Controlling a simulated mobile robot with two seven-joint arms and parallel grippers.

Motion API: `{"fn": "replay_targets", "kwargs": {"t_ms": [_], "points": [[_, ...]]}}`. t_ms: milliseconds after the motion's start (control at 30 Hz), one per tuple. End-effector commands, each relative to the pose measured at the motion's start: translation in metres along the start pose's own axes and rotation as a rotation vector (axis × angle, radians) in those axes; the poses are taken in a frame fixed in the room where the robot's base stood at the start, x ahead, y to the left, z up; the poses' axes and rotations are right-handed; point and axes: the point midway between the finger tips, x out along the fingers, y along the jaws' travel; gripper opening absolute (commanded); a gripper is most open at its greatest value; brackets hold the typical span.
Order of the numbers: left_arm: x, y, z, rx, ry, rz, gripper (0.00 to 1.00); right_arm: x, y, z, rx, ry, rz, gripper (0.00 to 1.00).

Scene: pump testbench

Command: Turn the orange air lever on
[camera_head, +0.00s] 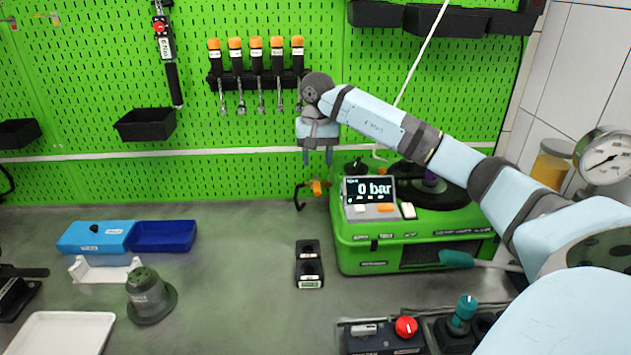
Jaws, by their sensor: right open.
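The orange air lever (317,187) sits low at the green pegboard, just left of the green pump unit, with a dark curved hose beside it. My right gripper (317,161) comes in from the right and points down above the lever. Its two fingers are apart with nothing between them, and a gap shows between the fingertips and the lever. The display (369,189) on the pump unit reads 0 bar. My left gripper is not in the picture.
The green pump unit (365,258) stands right of the lever. A black block (309,265), blue trays (163,236) and a grey-green part (148,296) are on the bench. The bench (240,255) is clear left of the block.

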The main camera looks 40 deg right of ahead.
Motion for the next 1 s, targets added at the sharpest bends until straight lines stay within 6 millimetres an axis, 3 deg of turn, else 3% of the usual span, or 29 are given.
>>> {"fn": "replay_targets", "kwargs": {"t_ms": [100, 333, 767, 800, 1000], "points": [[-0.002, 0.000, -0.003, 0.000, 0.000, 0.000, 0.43, 0.026, 0.000, 0.001, 0.000, -0.004, 0.002, 0.45], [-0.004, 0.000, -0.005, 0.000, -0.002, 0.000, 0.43, 0.061, 0.000, 0.000, 0.001, -0.001, 0.001, 0.45], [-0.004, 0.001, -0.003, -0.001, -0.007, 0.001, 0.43, 0.074, 0.000, 0.000, 0.000, 0.001, 0.000, 0.45], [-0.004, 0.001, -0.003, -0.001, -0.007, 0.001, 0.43, 0.074, 0.000, 0.000, 0.000, 0.001, 0.000, 0.42], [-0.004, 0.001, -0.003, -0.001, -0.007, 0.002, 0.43, 0.073, 0.000, 0.000, 0.000, 0.001, 0.000, 0.00]]}}
